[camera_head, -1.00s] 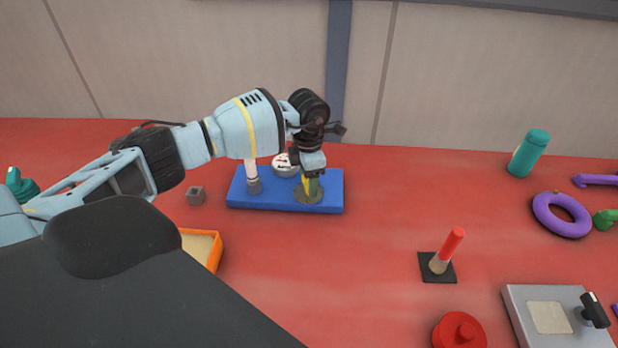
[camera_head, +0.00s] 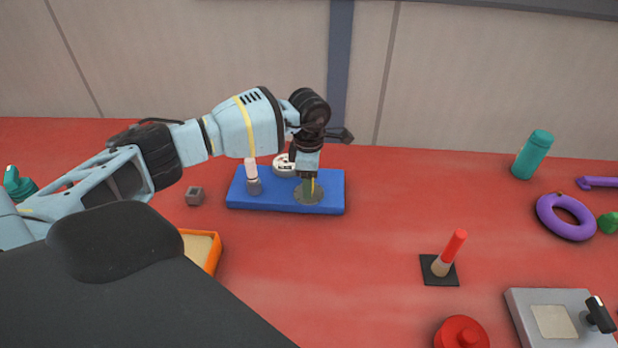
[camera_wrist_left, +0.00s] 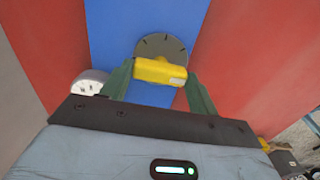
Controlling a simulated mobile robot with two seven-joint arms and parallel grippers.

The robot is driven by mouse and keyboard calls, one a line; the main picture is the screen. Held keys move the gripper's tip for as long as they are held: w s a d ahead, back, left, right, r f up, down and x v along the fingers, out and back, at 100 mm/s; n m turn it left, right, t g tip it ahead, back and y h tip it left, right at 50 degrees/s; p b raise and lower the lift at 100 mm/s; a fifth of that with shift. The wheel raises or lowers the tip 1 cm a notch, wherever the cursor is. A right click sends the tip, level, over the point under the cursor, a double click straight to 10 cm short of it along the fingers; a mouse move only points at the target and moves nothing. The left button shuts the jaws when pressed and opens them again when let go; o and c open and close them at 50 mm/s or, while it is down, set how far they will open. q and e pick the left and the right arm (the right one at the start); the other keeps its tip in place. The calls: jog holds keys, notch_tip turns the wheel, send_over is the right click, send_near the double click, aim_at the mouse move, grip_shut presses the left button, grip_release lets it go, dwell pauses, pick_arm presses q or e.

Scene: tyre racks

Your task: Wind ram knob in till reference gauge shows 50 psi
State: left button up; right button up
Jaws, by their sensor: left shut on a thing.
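The blue base (camera_head: 236,196) lies on the red table. On it stand a round white gauge (camera_head: 284,168), a white-and-grey post (camera_head: 253,178) and a grey disc with dark marks (camera_head: 308,196). The gauge's reading is too small to tell. In the left wrist view a yellow knob (camera_wrist_left: 160,71) sits over the grey disc (camera_wrist_left: 162,46), and the gauge (camera_wrist_left: 88,83) shows at the left. My left gripper (camera_head: 310,187) points down over the disc, its green fingers (camera_wrist_left: 160,82) shut on the yellow knob. My right gripper is in neither view.
To the right are a red-topped peg (camera_head: 450,254), a red round piece (camera_head: 461,333), a grey box (camera_head: 550,315), a purple ring (camera_head: 566,217) and a teal bottle (camera_head: 532,155). The middle table is clear.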

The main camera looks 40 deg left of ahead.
pick_arm(q)
jog(key=o, duration=1)
jog(key=shift+r, duration=0.15)
jog(key=shift+r, duration=3.8)
